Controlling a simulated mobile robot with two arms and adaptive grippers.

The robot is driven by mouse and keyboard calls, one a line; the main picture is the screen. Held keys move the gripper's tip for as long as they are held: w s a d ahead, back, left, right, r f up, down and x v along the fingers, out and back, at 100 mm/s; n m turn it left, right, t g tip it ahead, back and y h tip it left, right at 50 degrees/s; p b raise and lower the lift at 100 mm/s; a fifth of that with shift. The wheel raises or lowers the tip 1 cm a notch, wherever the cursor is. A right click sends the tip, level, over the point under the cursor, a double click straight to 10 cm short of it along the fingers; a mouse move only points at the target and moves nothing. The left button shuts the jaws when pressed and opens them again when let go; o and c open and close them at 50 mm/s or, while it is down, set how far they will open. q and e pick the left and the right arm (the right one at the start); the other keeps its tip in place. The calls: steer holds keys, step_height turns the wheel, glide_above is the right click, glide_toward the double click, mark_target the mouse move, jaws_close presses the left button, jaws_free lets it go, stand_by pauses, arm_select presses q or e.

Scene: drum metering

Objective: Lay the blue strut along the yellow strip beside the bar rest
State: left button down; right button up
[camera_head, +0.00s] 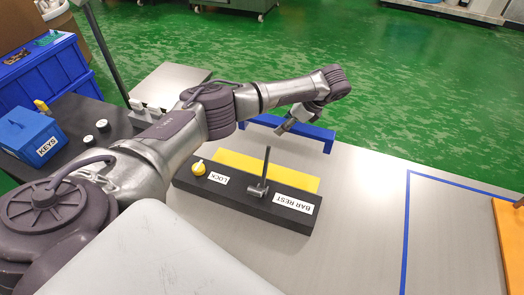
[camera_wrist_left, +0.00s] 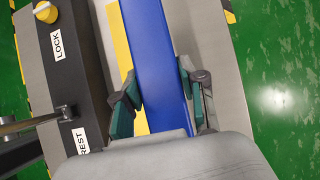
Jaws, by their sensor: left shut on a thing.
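The blue strut (camera_head: 312,130) is a long blue bar near the table's far edge, beyond the yellow strip (camera_head: 268,168). My left gripper (camera_head: 284,129) is shut on it around its middle. In the left wrist view the strut (camera_wrist_left: 155,45) passes between the two fingers of the gripper (camera_wrist_left: 162,103) and covers part of the yellow strip (camera_wrist_left: 122,45). It looks held above the table, but its exact height is unclear. The strip runs along the far side of the black block (camera_head: 240,194) labelled BAR REST and LOCK. My right gripper is not in view.
A dark metal lever (camera_head: 266,165) stands up from the block, and a yellow knob (camera_head: 199,168) sits near LOCK. A blue KEYS box (camera_head: 32,136) is at left. The grey table (camera_head: 355,215) is clear right of the block, up to a blue tape line (camera_head: 407,225).

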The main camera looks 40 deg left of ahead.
arm_select(q)
steer(key=s+f, duration=0.1)
steer(key=s, duration=0.1)
steer(key=s+a+f, duration=0.1)
steer(key=s+f, duration=0.1)
steer(key=s, duration=0.1)
steer(key=s+f, duration=0.1)
steer(key=s, duration=0.2)
steer(key=shift+a+f, duration=0.2)
steer(key=shift+f, duration=0.2)
step_height(320, 180, down, 3)
steer(key=shift+f+b, duration=0.2)
steer(key=shift+b, duration=0.25)
steer(key=shift+f, duration=0.3)
steer(key=c, duration=0.7)
jaws_free()
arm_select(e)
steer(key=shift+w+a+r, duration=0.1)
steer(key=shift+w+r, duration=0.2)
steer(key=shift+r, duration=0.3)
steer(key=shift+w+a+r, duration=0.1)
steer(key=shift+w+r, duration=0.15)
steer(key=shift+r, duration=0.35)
